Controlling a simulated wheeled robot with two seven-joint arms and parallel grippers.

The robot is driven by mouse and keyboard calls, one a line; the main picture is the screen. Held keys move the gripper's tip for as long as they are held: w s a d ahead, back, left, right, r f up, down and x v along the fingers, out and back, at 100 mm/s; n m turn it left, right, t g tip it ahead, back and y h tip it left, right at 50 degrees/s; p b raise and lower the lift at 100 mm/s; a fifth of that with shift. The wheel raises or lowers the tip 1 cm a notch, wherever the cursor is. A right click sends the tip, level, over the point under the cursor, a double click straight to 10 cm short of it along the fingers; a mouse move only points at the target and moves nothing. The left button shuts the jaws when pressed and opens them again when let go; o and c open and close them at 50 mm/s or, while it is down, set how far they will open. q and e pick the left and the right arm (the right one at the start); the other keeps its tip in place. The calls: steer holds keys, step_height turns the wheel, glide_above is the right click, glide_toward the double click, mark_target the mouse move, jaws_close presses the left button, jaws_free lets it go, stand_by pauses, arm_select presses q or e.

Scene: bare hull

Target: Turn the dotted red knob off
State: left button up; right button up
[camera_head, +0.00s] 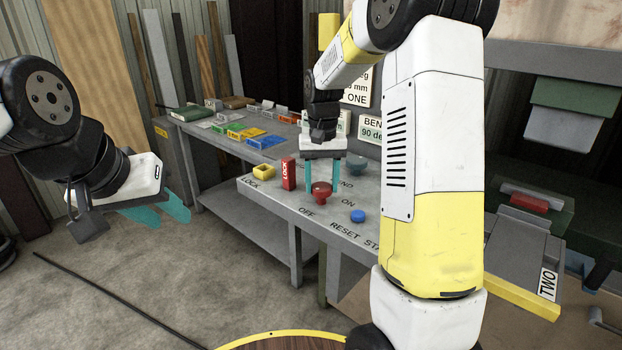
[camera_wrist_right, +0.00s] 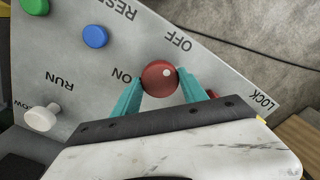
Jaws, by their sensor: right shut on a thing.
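The red knob (camera_head: 321,192) sits on the sloping grey panel (camera_head: 270,190) between the OFF and ON labels. It also shows in the right wrist view (camera_wrist_right: 159,77), with a small white spot on its top; I cannot tell whether that is a dot or a glint. My right gripper (camera_head: 322,187) comes down over the knob from above, with one teal finger on each side, shut on it. My left gripper (camera_head: 160,213) hangs in the air at the left, away from the panel; its two teal fingers are apart with nothing between them.
A blue button (camera_head: 358,215) is close to the knob by RESET. A red LOCK block (camera_head: 288,173) and a yellow holder (camera_head: 263,172) stand to its left. A white knob (camera_wrist_right: 42,117) and a green button (camera_wrist_right: 35,5) are also on the panel. Colored boxes (camera_head: 245,133) lie on the bench behind.

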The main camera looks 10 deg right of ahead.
mark_target(322, 186)
steer(key=shift+r, duration=0.1)
steer(key=o, duration=1.4)
steer(key=shift+c, duration=0.2)
steer(key=shift+r, duration=3.85)
steer(key=s+a+r+n+t+y, duration=0.1)
steer(key=s+t, duration=0.2)
steer(key=s, duration=0.9)
steer(key=s+a+r+n+t+y, duration=0.1)
steer(key=s+r+t, duration=0.1)
steer(key=s, duration=0.9)
steer(key=shift+s+t, duration=0.4)
steer(key=shift+t, duration=0.2)
